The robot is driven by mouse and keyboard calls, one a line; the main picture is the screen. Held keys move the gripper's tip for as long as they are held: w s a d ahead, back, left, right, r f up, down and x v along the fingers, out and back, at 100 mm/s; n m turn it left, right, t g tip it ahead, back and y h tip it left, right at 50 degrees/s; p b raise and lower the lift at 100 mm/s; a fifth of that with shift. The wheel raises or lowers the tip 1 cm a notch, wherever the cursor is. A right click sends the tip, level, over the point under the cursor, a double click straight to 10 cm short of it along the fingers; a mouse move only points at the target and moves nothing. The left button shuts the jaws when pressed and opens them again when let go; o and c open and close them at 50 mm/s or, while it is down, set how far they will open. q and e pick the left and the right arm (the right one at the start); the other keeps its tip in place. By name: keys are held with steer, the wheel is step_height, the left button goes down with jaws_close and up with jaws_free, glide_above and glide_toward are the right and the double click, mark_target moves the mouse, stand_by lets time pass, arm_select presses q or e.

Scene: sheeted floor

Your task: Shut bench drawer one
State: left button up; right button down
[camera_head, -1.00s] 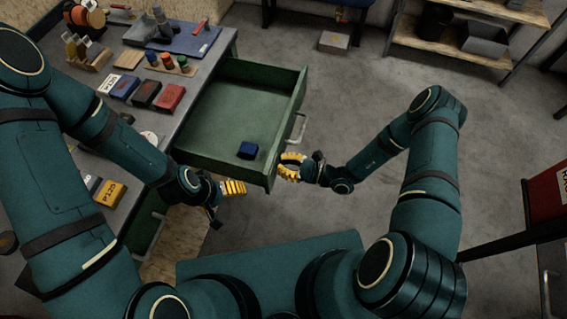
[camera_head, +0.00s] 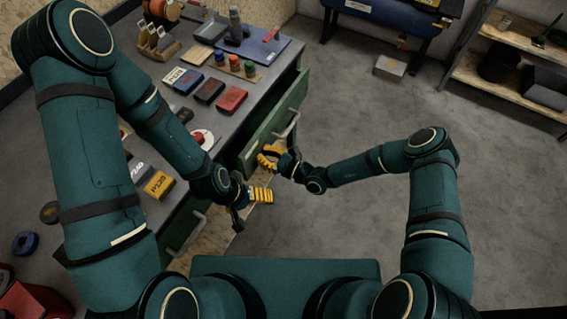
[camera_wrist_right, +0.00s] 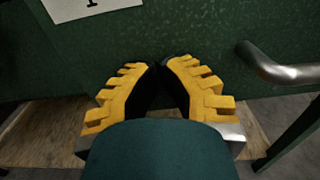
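In the right wrist view, the green front (camera_wrist_right: 190,28) fills the top, with part of a white label (camera_wrist_right: 85,8) at upper left and the handle (camera_wrist_right: 275,68) at right. My right gripper (camera_head: 266,158) is at the near end of the front, its yellow fingertips (camera_wrist_right: 157,64) together and empty; contact cannot be told. My left gripper (camera_head: 262,195) is beside the bench, seen side-on.
The grey bench top (camera_head: 205,125) carries boxes, a blue mat (camera_head: 262,48) and small jars (camera_head: 235,62). Another green drawer (camera_head: 183,228) is below my left arm. A shelf (camera_head: 510,45) and a small box (camera_head: 390,67) stand at the back. The floor at right is clear.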

steer(key=x, duration=0.5)
steer(key=shift+w+a, duration=0.15)
steer(key=shift+a, duration=0.2)
steer(key=shift+w+a+r+b, duration=0.1)
steer(key=shift+a+b, duration=0.05)
steer(key=shift+b, duration=0.15)
